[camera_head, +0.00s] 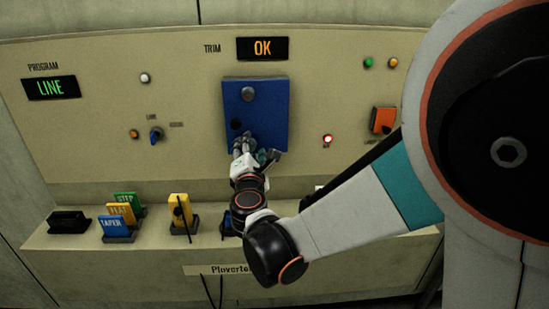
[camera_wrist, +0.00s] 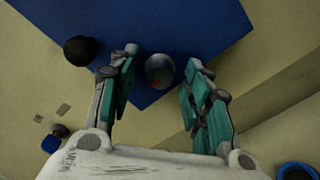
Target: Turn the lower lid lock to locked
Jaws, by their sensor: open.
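The blue lid (camera_head: 268,105) is on the beige panel, under the OK display. A grey round lock (camera_head: 248,93) is near its top. In the wrist view the lower lid lock (camera_wrist: 159,70), a grey metallic knob with a small red mark, sits near the edge of the blue lid (camera_wrist: 190,25). My gripper (camera_head: 246,143) is at the lower part of the lid and hides that lock in the head view. In the wrist view my gripper (camera_wrist: 162,61) is open, one finger either side of the lock, with gaps visible. The lock's setting is unclear.
A black knob (camera_wrist: 80,50) is left of the fingers. A blue selector (camera_head: 155,135) and a lit red button (camera_head: 327,139) flank the lid. An orange box (camera_head: 383,119) is further right. The ledge below holds several coloured tags, including a yellow one (camera_head: 181,211).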

